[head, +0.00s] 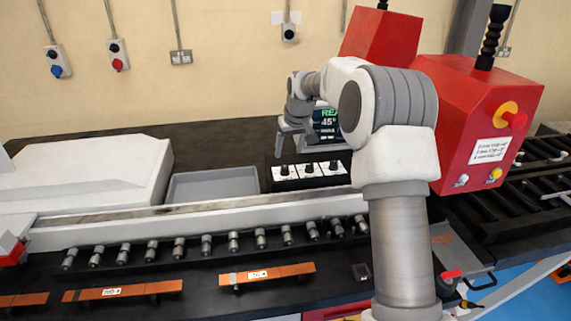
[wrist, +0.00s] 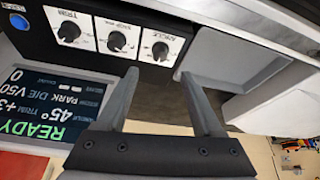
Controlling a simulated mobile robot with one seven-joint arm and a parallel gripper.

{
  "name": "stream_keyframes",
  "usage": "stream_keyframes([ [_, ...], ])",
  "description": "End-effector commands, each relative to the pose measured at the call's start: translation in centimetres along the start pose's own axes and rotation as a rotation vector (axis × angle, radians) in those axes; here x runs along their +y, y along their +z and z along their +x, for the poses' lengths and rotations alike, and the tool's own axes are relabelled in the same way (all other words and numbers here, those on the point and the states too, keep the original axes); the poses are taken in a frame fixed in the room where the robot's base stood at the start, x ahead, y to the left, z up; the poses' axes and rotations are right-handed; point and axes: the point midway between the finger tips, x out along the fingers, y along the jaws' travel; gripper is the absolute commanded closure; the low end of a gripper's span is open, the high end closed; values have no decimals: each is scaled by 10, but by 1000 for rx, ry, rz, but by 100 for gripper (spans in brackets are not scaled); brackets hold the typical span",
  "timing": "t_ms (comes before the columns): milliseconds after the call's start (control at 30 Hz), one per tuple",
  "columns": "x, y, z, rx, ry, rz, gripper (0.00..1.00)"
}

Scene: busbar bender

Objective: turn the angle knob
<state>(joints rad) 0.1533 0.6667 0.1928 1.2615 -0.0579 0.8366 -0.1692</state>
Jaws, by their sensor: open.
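The angle knob (wrist: 160,50) is a black pointer knob on a white plate, at the right end of a row of three in the wrist view. In the head view it is the leftmost knob (head: 285,171) on the black control box. My gripper (wrist: 160,74) is open and empty. Its fingertips stand either side of the angle knob's line, just short of it in the picture; contact cannot be told. In the head view my gripper (head: 291,143) hangs above the box. The display (wrist: 50,112) reads READY and 45°.
Two more knobs, the middle one (wrist: 117,41) and the trim knob (wrist: 69,28), sit close beside it. A grey tray (head: 213,184) lies left of the box. A red machine head (head: 480,110) stands right. Copper bars (head: 267,274) lie in front.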

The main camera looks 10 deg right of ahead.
Motion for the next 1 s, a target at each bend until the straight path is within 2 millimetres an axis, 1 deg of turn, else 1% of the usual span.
stream_keyframes([
  [33, 0, 0, 12, -5, -1, 0, 32],
  [200, -1, 0, 47, -4, -2, 1, 32],
  [300, 0, 0, 62, -2, -1, 1, 32],
  [400, 0, 0, 74, -2, -1, 1, 32],
  [600, 0, 0, 85, 0, 1, 1, 32],
  [867, 0, 0, 86, 0, 1, 1, 32],
  [967, 0, 0, 86, 0, 0, 1, 48],
  [1000, 0, 0, 86, 0, 0, 1, 55],
])
